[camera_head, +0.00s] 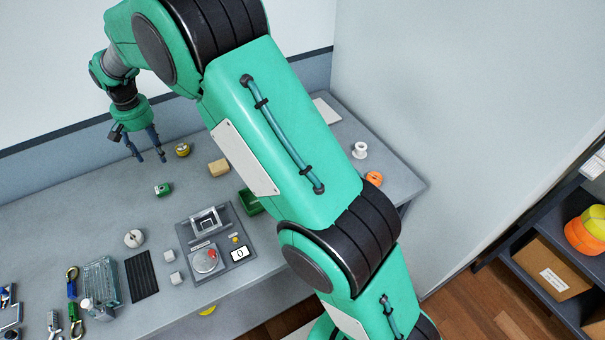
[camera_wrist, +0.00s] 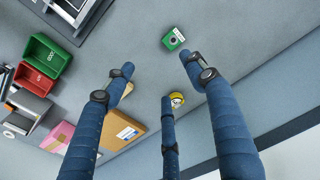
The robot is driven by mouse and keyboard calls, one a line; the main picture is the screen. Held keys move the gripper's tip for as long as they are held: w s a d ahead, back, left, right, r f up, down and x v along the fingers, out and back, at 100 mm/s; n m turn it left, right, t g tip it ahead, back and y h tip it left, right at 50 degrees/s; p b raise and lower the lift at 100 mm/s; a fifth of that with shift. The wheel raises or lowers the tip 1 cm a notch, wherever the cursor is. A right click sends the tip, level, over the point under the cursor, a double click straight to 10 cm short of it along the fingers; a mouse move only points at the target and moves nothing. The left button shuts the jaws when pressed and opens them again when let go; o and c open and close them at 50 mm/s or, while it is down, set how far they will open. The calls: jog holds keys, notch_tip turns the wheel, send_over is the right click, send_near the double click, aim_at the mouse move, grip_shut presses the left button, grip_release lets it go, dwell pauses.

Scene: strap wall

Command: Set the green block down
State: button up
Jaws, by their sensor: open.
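The green block (camera_head: 163,190) lies on the grey table, with a pale label on one face. In the wrist view the green block (camera_wrist: 173,38) shows just beyond the tip of one blue finger, with a dark round mark on it. My gripper (camera_head: 150,158) has its blue fingers spread and hangs above the table, behind the block in the head view. In the wrist view my gripper (camera_wrist: 158,68) is open and nothing is held between the fingers. The block is apart from the fingers.
A yellow tape roll (camera_head: 182,150) and a tan block (camera_head: 219,167) stand nearby on the table. A grey panel with a display (camera_head: 215,243) lies in front. Table around the green block is clear.

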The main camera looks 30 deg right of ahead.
jog(key=s+d+r+t, duration=0.3)
jog(key=s+d+r, duration=1.5)
jog(key=s+r, duration=0.25)
jog(key=s+d, duration=0.3)
jog(key=s, duration=0.6)
jog(key=s+d+t, duration=0.1)
jog(key=s+d, duration=0.2)
jog(key=s, duration=0.6)
jog(key=s+d+t, duration=0.1)
jog(key=s+d, duration=0.2)
jog(key=s, duration=0.5)
jog(key=shift+s+d+f, duration=0.15)
jog(key=shift+s+d, duration=0.2)
jog(key=shift+s, duration=0.05)
